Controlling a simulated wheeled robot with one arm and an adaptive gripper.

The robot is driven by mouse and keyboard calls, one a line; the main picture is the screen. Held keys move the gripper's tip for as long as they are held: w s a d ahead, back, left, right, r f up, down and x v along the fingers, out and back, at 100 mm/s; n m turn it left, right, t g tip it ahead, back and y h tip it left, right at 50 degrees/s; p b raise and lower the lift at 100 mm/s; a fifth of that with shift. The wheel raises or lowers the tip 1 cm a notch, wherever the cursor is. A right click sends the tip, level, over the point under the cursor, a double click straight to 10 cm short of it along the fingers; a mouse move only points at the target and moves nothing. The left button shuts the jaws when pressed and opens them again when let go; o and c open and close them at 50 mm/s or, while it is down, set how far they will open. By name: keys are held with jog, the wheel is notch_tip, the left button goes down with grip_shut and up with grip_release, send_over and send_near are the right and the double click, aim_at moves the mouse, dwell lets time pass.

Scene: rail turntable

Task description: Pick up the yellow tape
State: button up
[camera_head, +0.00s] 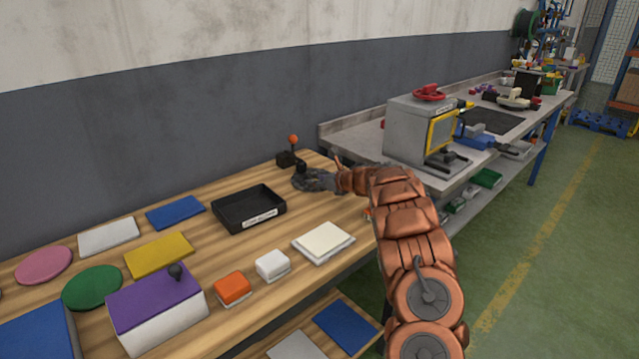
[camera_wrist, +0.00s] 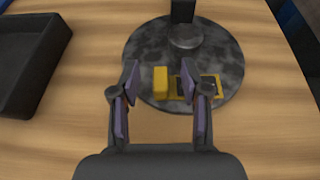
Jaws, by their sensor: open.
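The yellow tape (camera_wrist: 161,82) lies on a grey mottled round turntable (camera_wrist: 150,45) in the wrist view, near the disc's front edge. It shows as a yellow block on the left and a yellow-edged dark part on the right. My gripper (camera_wrist: 159,75) is open, with one fingertip left of the yellow block and the other in front of the tape's right part, hiding some of it. I cannot tell whether either finger touches it. In the head view my gripper (camera_head: 340,177) is over the bench by the wall, and the tape cannot be made out there.
A black post (camera_wrist: 183,25) stands on the turntable just beyond the tape. A black tray (camera_head: 240,224) sits to the left, its edge also in the wrist view (camera_wrist: 58,50). A lever with an orange ball (camera_head: 293,140) stands behind. Bare wood lies in front of the disc.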

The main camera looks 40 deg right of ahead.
jog(key=c, duration=0.8)
jog(key=shift+r, duration=0.15)
